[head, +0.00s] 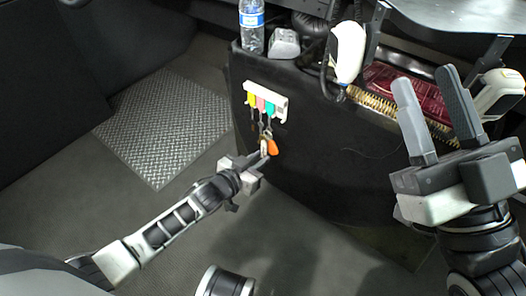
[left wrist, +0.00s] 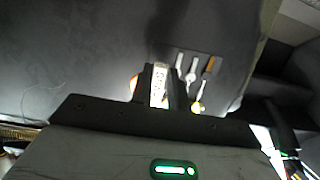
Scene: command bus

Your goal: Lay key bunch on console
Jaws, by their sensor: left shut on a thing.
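The key bunch, with an orange tag (head: 272,147) and pale metal parts, is at the front face of the dark console (head: 325,150), below a white key rack (head: 265,98). My left gripper (head: 265,157) is shut on the bunch; in the left wrist view a pale metal piece (left wrist: 159,86) shows between its fingers, with orange beside them. I cannot tell whether the bunch is clear of the rack's hook. My right gripper (head: 428,88) is open and empty, at the right in front of the console.
Yellow, pink and green key tags hang on the rack. A water bottle (head: 251,28), a grey object (head: 284,43), a white handset (head: 348,50) and a dark red item (head: 405,88) are along the console top. A ribbed metal plate (head: 160,130) lies on the floor at left.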

